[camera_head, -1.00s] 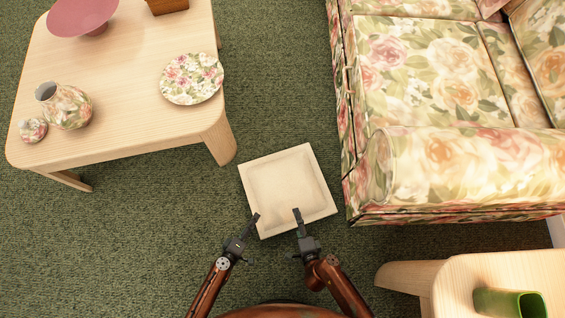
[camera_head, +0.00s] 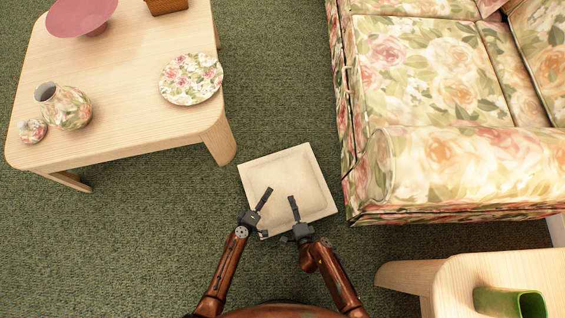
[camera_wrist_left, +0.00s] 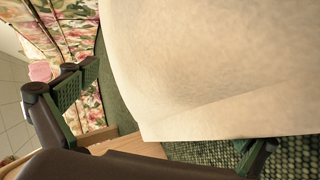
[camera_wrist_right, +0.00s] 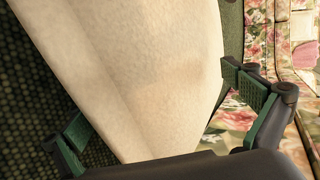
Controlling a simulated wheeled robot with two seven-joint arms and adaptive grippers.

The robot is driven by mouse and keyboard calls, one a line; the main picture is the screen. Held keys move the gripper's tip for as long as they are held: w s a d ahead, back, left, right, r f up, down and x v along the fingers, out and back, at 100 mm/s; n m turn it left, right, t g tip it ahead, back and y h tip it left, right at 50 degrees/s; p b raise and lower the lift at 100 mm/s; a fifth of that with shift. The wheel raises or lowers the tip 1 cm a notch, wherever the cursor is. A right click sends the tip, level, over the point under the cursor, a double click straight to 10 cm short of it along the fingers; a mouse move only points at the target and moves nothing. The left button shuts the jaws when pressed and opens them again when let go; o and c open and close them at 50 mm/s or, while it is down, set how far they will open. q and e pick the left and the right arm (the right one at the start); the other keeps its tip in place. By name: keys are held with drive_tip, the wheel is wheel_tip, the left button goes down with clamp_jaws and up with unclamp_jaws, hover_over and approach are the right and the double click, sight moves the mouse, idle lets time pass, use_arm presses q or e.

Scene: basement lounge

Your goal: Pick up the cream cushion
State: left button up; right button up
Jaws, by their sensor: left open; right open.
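The cream cushion (camera_head: 290,175) is a flat square with a raised border, lying slightly turned on the green carpet between the coffee table and the sofa. My left gripper (camera_head: 266,212) is open at its near left edge, and my right gripper (camera_head: 289,220) is open at its near edge, a little further right. In each gripper one finger reaches over the cushion's top, while the other is low by the near edge. In the left wrist view the cushion (camera_wrist_left: 220,70) lies between the spread fingers. The right wrist view shows the cushion (camera_wrist_right: 140,70) between the fingers too. Contact is unclear.
The wooden coffee table (camera_head: 120,100) at left carries a floral plate (camera_head: 192,79), a floral vase (camera_head: 68,107) and a pink bowl (camera_head: 83,14). The floral sofa (camera_head: 440,165) stands close right of the cushion. A side table (camera_head: 460,275) with a green vase (camera_head: 510,302) is at lower right.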

use_arm(q)
drive_tip(key=shift+c, duration=0.4)
use_arm(e)
drive_tip(key=shift+c, duration=0.4)
use_arm(q)
drive_tip(key=shift+d+r, duration=0.1)
drive_tip(key=c, duration=1.5)
use_arm(e)
drive_tip(key=shift+a, duration=0.1)
drive_tip(key=c, duration=1.4)
